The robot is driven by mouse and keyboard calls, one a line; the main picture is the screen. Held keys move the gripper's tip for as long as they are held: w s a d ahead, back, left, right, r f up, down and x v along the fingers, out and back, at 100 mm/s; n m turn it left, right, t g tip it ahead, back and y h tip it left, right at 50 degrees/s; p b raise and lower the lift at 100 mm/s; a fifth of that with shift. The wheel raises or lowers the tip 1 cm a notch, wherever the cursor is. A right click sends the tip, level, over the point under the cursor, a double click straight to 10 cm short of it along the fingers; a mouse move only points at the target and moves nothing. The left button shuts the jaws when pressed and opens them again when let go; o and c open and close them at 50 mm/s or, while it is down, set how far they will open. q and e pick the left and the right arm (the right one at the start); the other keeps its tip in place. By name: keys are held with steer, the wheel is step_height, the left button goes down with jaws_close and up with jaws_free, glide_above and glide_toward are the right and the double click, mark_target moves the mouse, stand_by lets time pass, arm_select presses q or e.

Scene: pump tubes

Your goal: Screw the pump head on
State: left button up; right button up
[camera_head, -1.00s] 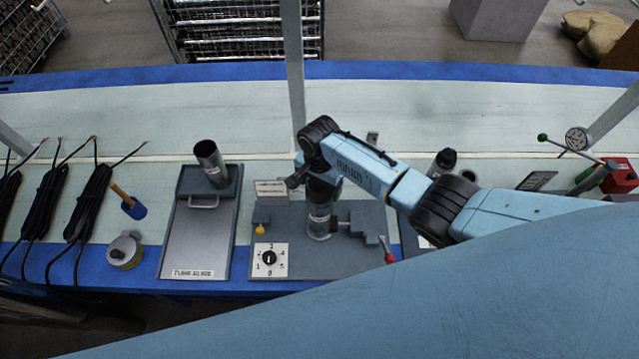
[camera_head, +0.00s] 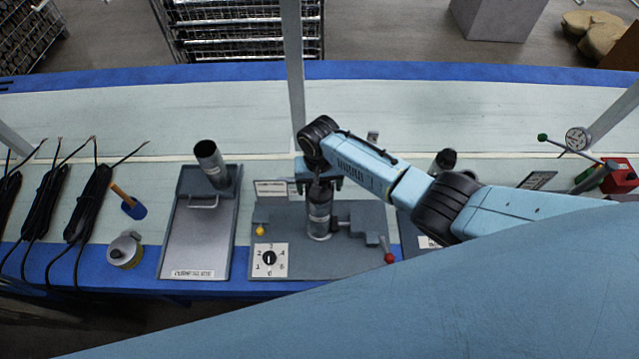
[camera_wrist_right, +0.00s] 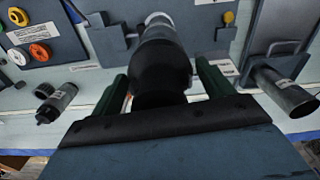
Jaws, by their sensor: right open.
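The grey metal pump tube (camera_head: 319,212) stands upright in the fixture on the middle station. A black pump head (camera_wrist_right: 160,70) sits at its upper end, and the tube body (camera_wrist_right: 163,28) shows beyond it in the wrist view. My right gripper (camera_head: 318,182) is over the top of the tube. In the wrist view its two green fingers (camera_wrist_right: 162,80) stand open on either side of the black head, with a visible gap. The arm partly hides the head in the head view, and the thread is hidden. My left gripper is in neither view.
Left of the station is a grey tray (camera_head: 194,245) with an open metal tube (camera_head: 210,160). A numbered dial (camera_head: 269,259) and a red-knobbed lever (camera_head: 388,252) flank the fixture. Another dark-topped tube (camera_head: 444,161) stands to the right. The back of the table is clear.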

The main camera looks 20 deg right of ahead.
steer(key=c, duration=0.8)
steer(key=shift+m, duration=1.8)
steer(key=shift+c, duration=0.2)
steer(key=shift+m, duration=1.7)
steer(key=shift+m, duration=1.7)
